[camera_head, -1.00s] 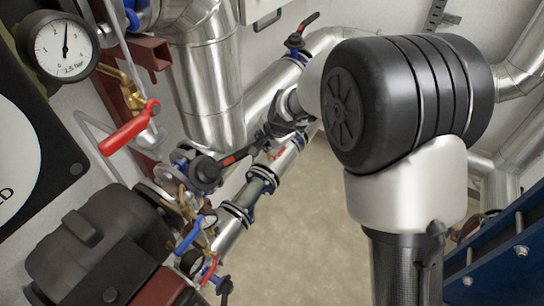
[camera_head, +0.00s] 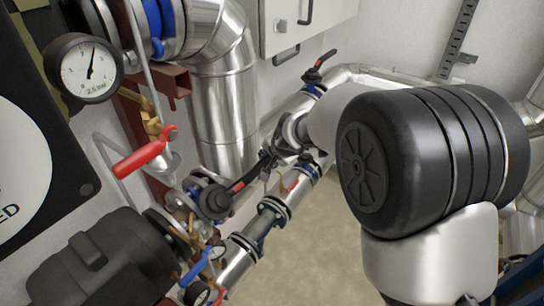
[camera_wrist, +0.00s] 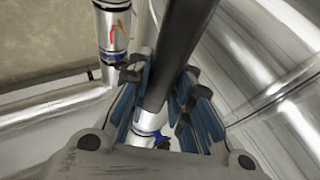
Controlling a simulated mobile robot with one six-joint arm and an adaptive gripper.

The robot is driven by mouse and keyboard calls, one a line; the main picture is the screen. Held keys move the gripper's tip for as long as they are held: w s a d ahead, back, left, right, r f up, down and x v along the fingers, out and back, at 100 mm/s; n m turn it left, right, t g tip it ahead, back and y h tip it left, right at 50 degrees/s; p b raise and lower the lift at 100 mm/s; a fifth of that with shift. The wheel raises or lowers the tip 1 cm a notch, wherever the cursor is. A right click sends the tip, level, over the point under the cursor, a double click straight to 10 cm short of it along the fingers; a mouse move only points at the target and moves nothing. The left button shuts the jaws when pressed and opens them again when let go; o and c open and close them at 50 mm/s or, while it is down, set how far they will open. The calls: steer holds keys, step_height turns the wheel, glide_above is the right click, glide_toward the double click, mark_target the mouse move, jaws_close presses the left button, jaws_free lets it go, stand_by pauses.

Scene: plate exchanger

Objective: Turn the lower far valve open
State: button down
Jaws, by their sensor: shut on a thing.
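A black lever handle with a red band (camera_head: 240,186) slants up across the pipes in the head view. My gripper (camera_head: 280,150) is at its upper end, small and partly hidden by my arm. In the wrist view my gripper (camera_wrist: 160,92) has its blue-padded fingers closed around the black bar (camera_wrist: 184,40). A blue and white valve body (camera_wrist: 150,138) shows below the bar, partly covered by the gripper. Another valve with a black, red-marked lever (camera_head: 318,62) stands farther back on a blue body. I cannot tell how far the held lever is turned.
A pressure gauge (camera_head: 88,68) and a red-handled valve (camera_head: 145,158) are close on the left. A dark pump motor (camera_head: 95,262) is below them. Large silver pipes (camera_head: 222,85) rise behind the valves. Bare floor (camera_head: 300,235) lies between the pipes and my arm.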

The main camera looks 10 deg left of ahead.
steer(key=shift+w+a+r, duration=0.15)
steer(key=shift+r, duration=0.25)
steer(key=c, duration=1.7)
jaws_free()
steer(key=shift+o, duration=1.3)
steer(key=shift+f, duration=0.15)
steer(key=shift+f, duration=0.1)
steer(key=v, duration=1.2)
